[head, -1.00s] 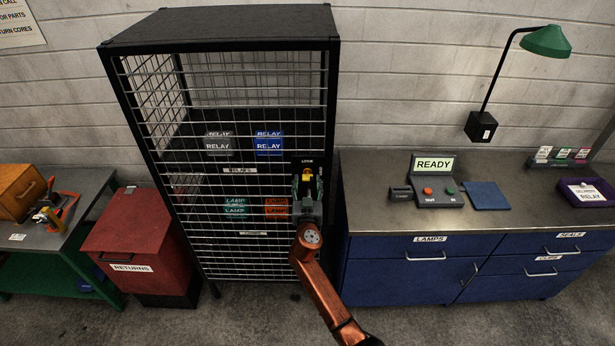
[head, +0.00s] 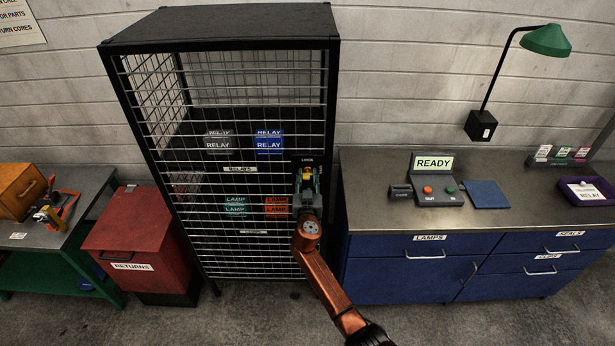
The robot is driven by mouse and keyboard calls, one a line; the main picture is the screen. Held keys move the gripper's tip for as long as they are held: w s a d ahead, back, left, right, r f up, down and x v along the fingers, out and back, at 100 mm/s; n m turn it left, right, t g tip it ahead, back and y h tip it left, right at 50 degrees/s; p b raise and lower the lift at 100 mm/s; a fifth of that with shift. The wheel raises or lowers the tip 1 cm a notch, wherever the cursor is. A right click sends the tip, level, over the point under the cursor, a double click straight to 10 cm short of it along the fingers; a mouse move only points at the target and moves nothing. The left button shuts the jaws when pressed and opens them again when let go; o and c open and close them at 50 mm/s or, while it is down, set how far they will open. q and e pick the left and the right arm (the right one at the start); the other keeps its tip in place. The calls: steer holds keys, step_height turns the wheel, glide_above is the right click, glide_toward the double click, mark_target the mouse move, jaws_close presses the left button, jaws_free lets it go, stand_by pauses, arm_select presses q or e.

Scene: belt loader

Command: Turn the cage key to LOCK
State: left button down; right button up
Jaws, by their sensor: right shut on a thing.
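The black wire-mesh cage (head: 220,28) stands against the wall with its door closed. A lock plate marked LOCK (head: 307,161) is on the right side of its front. My right gripper (head: 307,182) is at this plate, its fingers closed around the yellow cage key (head: 307,170). The fingers hide most of the key, so its exact angle is hard to read. My left gripper is not in view.
Boxes marked RELAY (head: 268,144) and LAMP (head: 235,206) sit inside the cage. A red RETURNS bin (head: 125,235) stands to its left. A blue cabinet (head: 405,275) to its right bears a READY console (head: 436,190) and a green lamp (head: 547,40).

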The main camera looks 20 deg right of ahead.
steer(key=c, duration=0.3)
steer(key=shift+n, duration=0.3)
steer(key=n+b, duration=0.1)
steer(key=n, duration=0.1)
steer(key=shift+a+n+b, duration=0.15)
steer(key=shift+n+b, duration=0.15)
steer(key=shift+n, duration=0.1)
steer(key=n, duration=0.4)
steer(key=shift+n+b, duration=0.3)
steer(key=shift+b, duration=0.05)
steer(key=n, duration=0.4)
steer(key=shift+a, duration=0.1)
steer(key=n+p, duration=0.1)
steer(key=n, duration=0.2)
steer(key=n+p, duration=0.1)
steer(key=n, duration=0.1)
steer(key=shift+f+n, duration=0.2)
steer(key=shift+n, duration=0.2)
